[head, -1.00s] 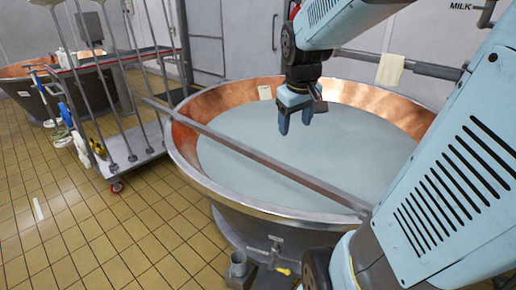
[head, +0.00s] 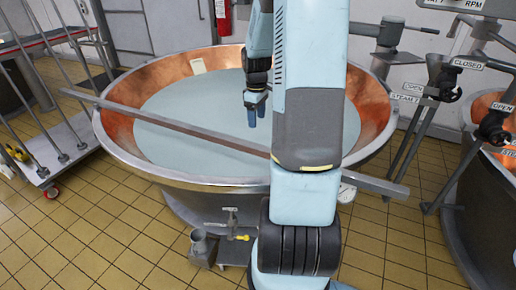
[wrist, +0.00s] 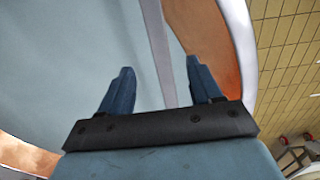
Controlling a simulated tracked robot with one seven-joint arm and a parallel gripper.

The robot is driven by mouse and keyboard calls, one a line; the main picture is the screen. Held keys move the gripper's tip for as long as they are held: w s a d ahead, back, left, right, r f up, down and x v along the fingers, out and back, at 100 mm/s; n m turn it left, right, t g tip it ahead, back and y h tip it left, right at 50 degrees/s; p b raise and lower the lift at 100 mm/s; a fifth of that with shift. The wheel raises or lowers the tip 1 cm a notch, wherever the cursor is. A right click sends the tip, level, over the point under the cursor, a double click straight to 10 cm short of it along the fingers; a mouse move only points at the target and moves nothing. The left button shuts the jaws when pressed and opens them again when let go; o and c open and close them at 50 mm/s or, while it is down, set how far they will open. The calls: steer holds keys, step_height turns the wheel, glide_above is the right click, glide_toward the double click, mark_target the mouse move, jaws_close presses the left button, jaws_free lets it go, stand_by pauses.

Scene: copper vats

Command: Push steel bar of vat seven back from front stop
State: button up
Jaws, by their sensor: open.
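The steel bar (head: 180,126) lies slantwise across the top of the big copper-lined vat (head: 115,128), which holds pale liquid. Its left end sticks out past the left rim, and its right end past the front right rim. My arm hides part of the bar. My gripper (head: 257,112) is open and empty, fingers pointing down over the liquid, and appears on the far side of the bar. In the wrist view the bar (wrist: 158,50) shows between the two fingers of my gripper (wrist: 160,80); I cannot tell how far below it lies. The front stop cannot be made out.
A trolley with upright rods (head: 75,140) stands left of the vat. A tap (head: 231,222) and a small metal container (head: 203,248) are at the vat's front. Pipes with valve handles (head: 447,85) and another vat (head: 475,205) stand at the right. Tiled floor lies clear at front left.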

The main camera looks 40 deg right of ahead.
mark_target(259, 147)
steer(key=f, duration=1.5)
steer(key=shift+d, duration=0.4)
steer(key=shift+c, duration=0.5)
jaws_close()
